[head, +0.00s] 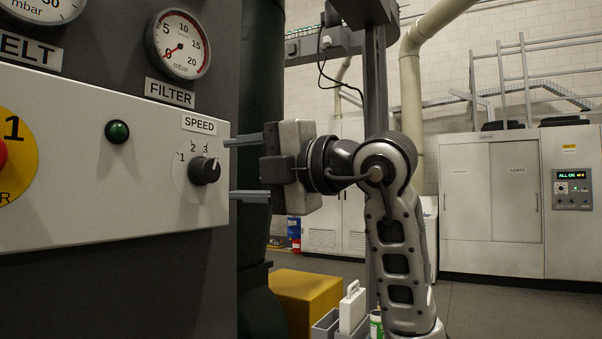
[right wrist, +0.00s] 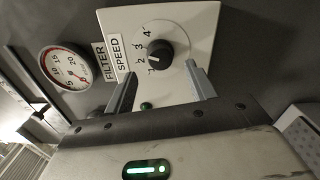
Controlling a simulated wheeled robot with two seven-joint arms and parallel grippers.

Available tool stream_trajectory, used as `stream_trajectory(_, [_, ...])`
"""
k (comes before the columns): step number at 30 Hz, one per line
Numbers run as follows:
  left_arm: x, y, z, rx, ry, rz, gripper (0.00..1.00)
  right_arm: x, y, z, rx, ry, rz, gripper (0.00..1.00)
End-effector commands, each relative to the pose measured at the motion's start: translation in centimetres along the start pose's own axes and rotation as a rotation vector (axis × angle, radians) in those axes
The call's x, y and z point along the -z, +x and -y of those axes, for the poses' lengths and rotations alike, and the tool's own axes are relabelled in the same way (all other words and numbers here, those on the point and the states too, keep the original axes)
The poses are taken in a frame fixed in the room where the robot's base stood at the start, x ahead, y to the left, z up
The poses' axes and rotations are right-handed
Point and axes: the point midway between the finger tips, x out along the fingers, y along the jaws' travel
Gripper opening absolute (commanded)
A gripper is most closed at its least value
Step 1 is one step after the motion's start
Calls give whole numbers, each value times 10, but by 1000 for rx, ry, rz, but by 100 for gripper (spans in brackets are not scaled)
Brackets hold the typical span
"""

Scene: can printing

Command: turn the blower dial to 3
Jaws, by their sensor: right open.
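The blower dial is a black round knob (head: 204,170) on a pale numbered disc under a SPEED label, on the light panel (head: 110,210). In the right wrist view the dial (right wrist: 159,55) shows with the numbers 1 to 4 around it. A small light mark shows on the knob, but I cannot tell for sure which number it points to. My right gripper (head: 232,169) is open and empty, to the right of the dial in the head view. In the right wrist view its fingers (right wrist: 161,86) are spread below the dial, not gripping it. My left gripper is out of view.
A FILTER gauge (head: 178,45) sits above the panel, and a green button (head: 117,132) is left of the dial. A yellow box (head: 305,299) and a grey tray with a white container (head: 352,307) stand low behind. Pale cabinets (head: 490,190) stand farther back.

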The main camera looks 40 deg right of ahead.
Motion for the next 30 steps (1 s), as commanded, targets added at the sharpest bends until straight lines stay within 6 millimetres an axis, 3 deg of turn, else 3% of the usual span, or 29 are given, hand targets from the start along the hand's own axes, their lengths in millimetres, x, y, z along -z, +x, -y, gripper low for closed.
stream_trajectory(9, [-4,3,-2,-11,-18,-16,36,-1,-77,2,-2,-2,5,56])
stream_trajectory(15, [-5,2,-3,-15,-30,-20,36,0,-106,1,0,0,3,56])
stream_trajectory(30, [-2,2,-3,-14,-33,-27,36,0,-114,0,1,0,0,56])
